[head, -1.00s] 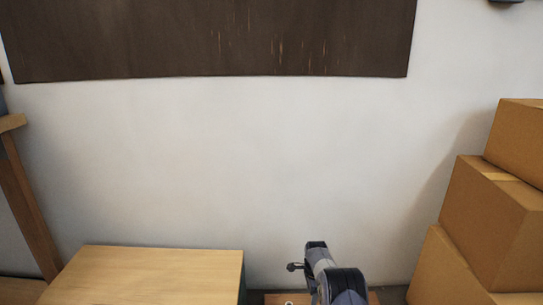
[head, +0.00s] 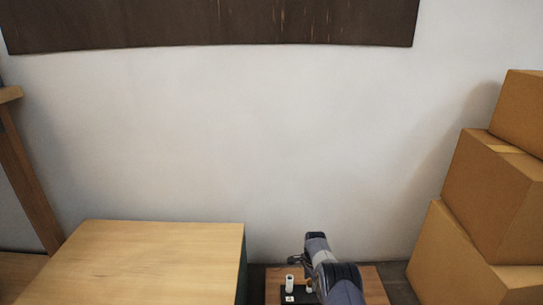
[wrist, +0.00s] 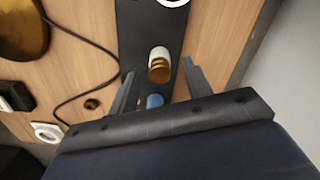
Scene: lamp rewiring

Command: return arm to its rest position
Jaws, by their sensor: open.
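My gripper (wrist: 160,84) is open in the wrist view, its two grey fingers apart over a dark strip (wrist: 148,35). A white and gold cylinder (wrist: 159,66) stands on the strip, just beyond the space between the fingertips. A small blue piece (wrist: 154,101) shows between the fingers, partly hidden by the gripper body. In the head view my arm reaches over a small wooden table (head: 374,284). A white cylinder (head: 289,283) stands on a black base there.
A larger wooden surface (head: 150,255) stands left of the table. Stacked cardboard boxes (head: 485,235) stand right. A white wall (head: 250,150) stands behind.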

